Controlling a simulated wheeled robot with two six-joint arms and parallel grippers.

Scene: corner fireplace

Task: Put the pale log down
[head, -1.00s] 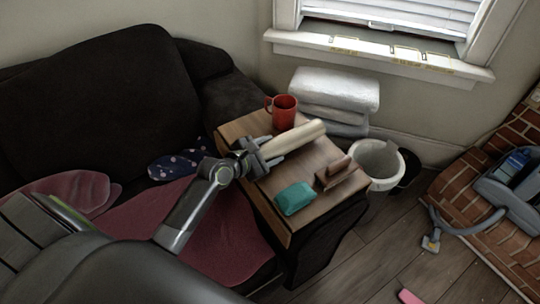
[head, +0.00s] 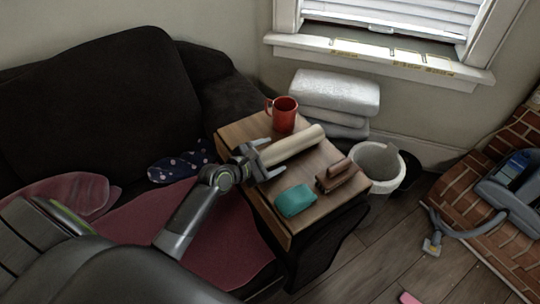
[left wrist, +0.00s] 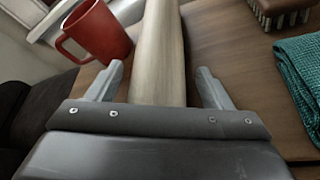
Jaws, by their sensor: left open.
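The pale log (head: 292,145) lies on the wooden top of the small side table (head: 257,199), between the red mug and the brown brush. In the left wrist view the log (left wrist: 158,55) runs away from me between the two fingers. My left gripper (head: 268,159) is open at the log's near end, with a finger on each side and a gap to the log; it also shows in the left wrist view (left wrist: 158,88). My right gripper is not in view.
A red mug (head: 284,115) stands behind the log; a folded teal cloth (head: 295,201) and a brown brush (head: 336,177) lie in front and to the right. A white bin (head: 385,184) stands beyond the table. A dark sofa (head: 100,100) is at the left.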

